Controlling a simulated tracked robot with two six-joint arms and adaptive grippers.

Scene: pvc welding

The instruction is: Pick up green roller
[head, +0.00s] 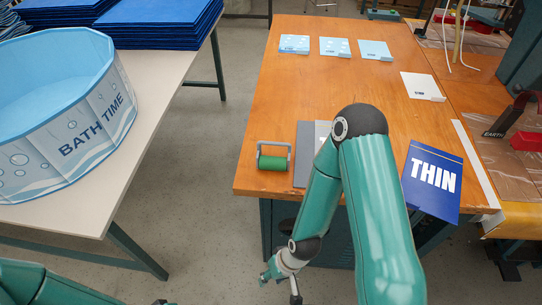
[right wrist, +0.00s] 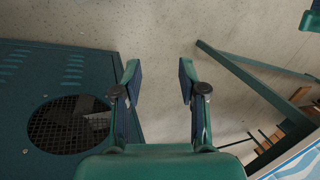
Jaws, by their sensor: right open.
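The green roller (head: 270,161) lies near the front left corner of the wooden table (head: 255,100), with a grey handle frame around it. My right gripper (head: 281,289) is low in front of the table, below the level of its top and apart from the roller. In the right wrist view the right gripper (right wrist: 158,80) is open, with nothing between its fingers. The roller does not show in that view. Part of my left arm shows at the bottom left of the head view, but I see no clear left gripper.
A grey sheet (head: 305,150) lies right of the roller, partly behind my right arm. A blue THIN sheet (head: 433,181) lies farther right. A white table (head: 165,90) with a BATH TIME tub (head: 85,120) stands left, across a floor gap. A teal cabinet (right wrist: 40,70) shows beside the right gripper.

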